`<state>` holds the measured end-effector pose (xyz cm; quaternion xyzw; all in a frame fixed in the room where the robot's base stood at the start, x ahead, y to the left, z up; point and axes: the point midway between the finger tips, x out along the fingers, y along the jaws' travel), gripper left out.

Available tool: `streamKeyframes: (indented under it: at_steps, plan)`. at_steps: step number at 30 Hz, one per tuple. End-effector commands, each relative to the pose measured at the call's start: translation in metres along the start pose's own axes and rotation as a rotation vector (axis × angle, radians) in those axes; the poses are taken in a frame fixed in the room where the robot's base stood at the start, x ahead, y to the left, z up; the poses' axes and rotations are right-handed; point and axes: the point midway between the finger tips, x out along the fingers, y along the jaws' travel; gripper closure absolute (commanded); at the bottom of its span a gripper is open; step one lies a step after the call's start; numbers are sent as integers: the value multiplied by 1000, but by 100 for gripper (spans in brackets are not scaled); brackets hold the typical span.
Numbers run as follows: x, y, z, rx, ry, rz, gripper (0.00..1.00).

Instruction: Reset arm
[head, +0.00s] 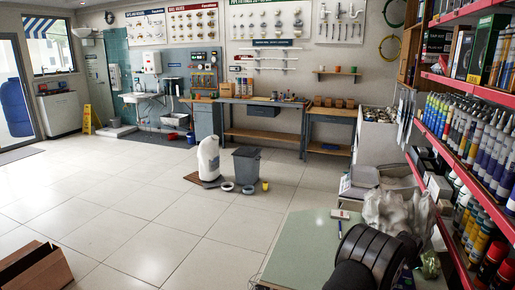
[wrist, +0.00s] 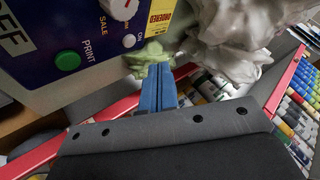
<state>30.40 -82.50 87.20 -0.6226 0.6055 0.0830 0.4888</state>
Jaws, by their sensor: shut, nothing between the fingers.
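My gripper (wrist: 157,92) shows in the wrist view as two blue fingers pressed together, shut with nothing between them. In the head view my dark arm is at the lower right, over the green-topped table (head: 303,247); the fingers are hidden there. In the wrist view a panel (wrist: 60,95) with a green PRINT button (wrist: 67,60) fills the upper left, close to the fingers. A pale crumpled plastic bag (wrist: 235,45) is at the upper right of the fingers, and it also shows in the head view (head: 392,208).
A crumpled green item (wrist: 150,58) is just beyond the fingers. Red-edged shelves (head: 470,88) with several bottles and tubes stand close on the right. A cardboard box (head: 35,268) is at the lower left. A grey bin (head: 247,165) stands on the mostly clear tiled floor.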

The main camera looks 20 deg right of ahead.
Motion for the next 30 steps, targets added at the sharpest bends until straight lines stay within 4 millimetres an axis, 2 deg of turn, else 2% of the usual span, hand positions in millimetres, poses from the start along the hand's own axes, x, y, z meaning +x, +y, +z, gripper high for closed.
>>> streamKeyframes:
  at_steps: [9,21,30]
  plan:
    - [-46,-34,-32,-2,-1,-1,100]
    - [-105,-79,3,-109,-53,-18,100]
    - [-152,-104,30,-187,-89,-31,100]
